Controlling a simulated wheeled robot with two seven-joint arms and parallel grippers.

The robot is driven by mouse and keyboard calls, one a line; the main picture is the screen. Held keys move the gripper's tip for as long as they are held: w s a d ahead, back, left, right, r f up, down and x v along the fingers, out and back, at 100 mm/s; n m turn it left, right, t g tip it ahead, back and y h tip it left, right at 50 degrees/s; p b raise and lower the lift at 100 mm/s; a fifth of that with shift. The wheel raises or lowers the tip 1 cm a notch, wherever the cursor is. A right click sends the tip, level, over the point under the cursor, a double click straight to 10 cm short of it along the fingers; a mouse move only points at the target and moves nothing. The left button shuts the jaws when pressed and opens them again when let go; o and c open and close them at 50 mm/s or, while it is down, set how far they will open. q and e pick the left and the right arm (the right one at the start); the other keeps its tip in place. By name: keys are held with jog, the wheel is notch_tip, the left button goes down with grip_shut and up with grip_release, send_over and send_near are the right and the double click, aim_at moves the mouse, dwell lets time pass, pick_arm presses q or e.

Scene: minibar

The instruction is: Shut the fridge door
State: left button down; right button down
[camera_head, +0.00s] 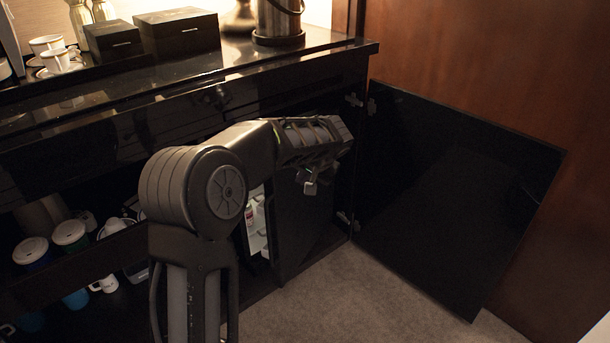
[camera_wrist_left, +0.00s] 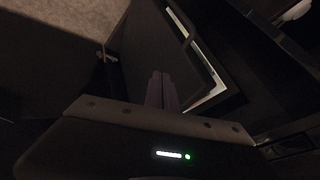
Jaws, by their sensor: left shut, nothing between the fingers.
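The fridge door (camera_head: 298,231) is a dark panel inside the minibar cabinet. It stands partly open, with a lit white gap (camera_head: 256,222) at its left showing small items. In the left wrist view the fridge door (camera_wrist_left: 150,42) shows beside a bright strip of the fridge interior (camera_wrist_left: 208,97). My left gripper (camera_head: 309,186) is shut and empty, pointing down at the upper part of the door. Its fingers also show in the left wrist view (camera_wrist_left: 160,88), close to the door's face. I cannot tell whether they touch it. My right gripper is not in view.
A large black cabinet door (camera_head: 455,195) stands wide open at right. Carpet (camera_head: 375,300) lies clear in front. The counter (camera_head: 250,72) above holds black boxes (camera_head: 180,32), cups (camera_head: 55,58) and a metal bucket (camera_head: 279,22). Lidded cups (camera_head: 70,236) stand on the lower left shelf.

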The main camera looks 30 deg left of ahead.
aim_at(282, 183)
pick_arm(q)
jog(key=a+f, duration=0.1)
jog(key=a, duration=0.1)
jog(key=w+a+f, duration=0.1)
jog(key=a, duration=0.1)
jog(key=a+f+b, duration=0.1)
jog(key=a+f, duration=0.1)
jog(key=shift+w+a, duration=0.15)
jog(key=shift+w, duration=0.05)
jog(key=shift+r, duration=0.1)
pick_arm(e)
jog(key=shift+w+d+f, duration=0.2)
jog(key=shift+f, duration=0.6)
pick_arm(q)
jog(key=shift+a, duration=0.1)
